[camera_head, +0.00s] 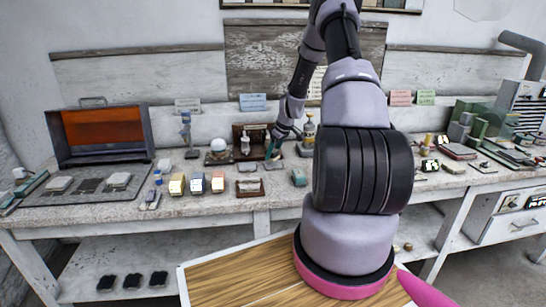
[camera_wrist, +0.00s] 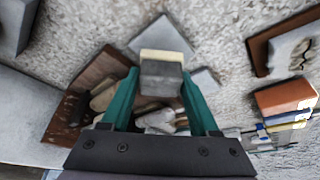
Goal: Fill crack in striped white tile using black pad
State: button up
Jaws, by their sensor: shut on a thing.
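My gripper (camera_wrist: 161,88) has teal fingers and is shut on a small block (camera_wrist: 161,78), dark grey with a cream layer along its far edge. I cannot tell whether this is the black pad. In the head view my gripper (camera_head: 273,148) is low over the back of the bench, and the block cannot be made out. A pale tile (camera_wrist: 295,50) with a dark, jagged crack lies on a brown tray at the upper right of the wrist view, apart from my gripper. A pale tile on a brown tray (camera_head: 250,194) shows mid-bench; its stripes cannot be made out.
A brown wooden holder (camera_head: 251,134) with small items stands by my gripper. Several coloured blocks (camera_head: 197,184) stand at the bench front. An orange-backed case (camera_head: 103,132) is at the left. Black pads (camera_head: 131,280) lie on the lower shelf. Machinery (camera_head: 520,105) stands at the right.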

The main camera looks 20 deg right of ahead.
jog(key=shift+r, duration=2.3)
jog(key=shift+a, duration=0.1)
jog(key=s+a+r+m+h, duration=0.1)
jog(key=s+a+m, duration=0.4)
jog(key=s+a, duration=0.8)
jog(key=shift+a+r+m+t+h, duration=0.3)
jog(key=shift+a+m+h, duration=0.1)
jog(key=shift+a+h, duration=0.25)
jog(key=shift+f, duration=0.1)
jog(key=shift+w+d+f, duration=0.15)
jog(key=shift+f, duration=0.55)
jog(key=shift+w+d+f, duration=0.1)
jog(key=shift+d+f, duration=0.05)
jog(key=shift+f, duration=0.5)
jog(key=shift+w+d+f, duration=0.15)
jog(key=shift+f, duration=0.55)
jog(key=shift+d+f, duration=0.1)
jog(key=shift+f, duration=0.8)
